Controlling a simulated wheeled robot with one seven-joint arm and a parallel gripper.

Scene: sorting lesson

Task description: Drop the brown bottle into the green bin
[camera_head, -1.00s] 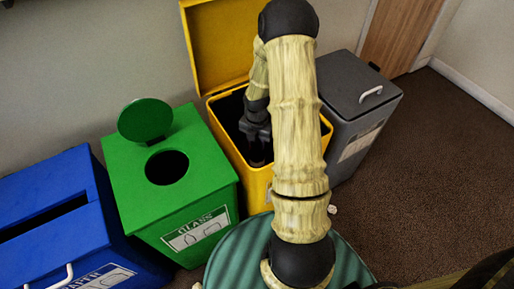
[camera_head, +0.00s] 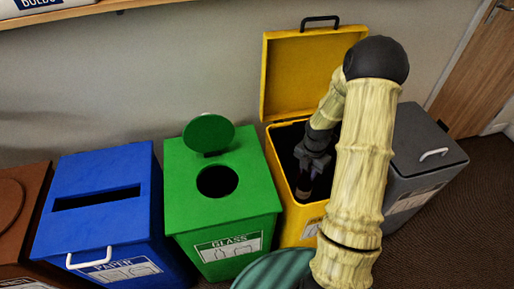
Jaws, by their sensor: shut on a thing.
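The green bin (camera_head: 258,196) stands left of centre, with a round hole in its top and its round lid raised behind. Its front label reads GLASS. My gripper (camera_head: 307,174) is over the open yellow bin, to the right of the green bin, and points down. It is shut on the dark brown bottle (camera_head: 304,189), of which only a small part shows below the jaws. The rest of the bottle is hard to make out against the dark inside of the yellow bin.
The yellow bin (camera_head: 276,163) has its lid raised against the wall. A grey bin (camera_head: 425,150) with a white handle stands at the right. A blue PAPER bin (camera_head: 110,225) and a brown bin (camera_head: 33,182) stand at the left. A shelf (camera_head: 95,9) runs along the wall above.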

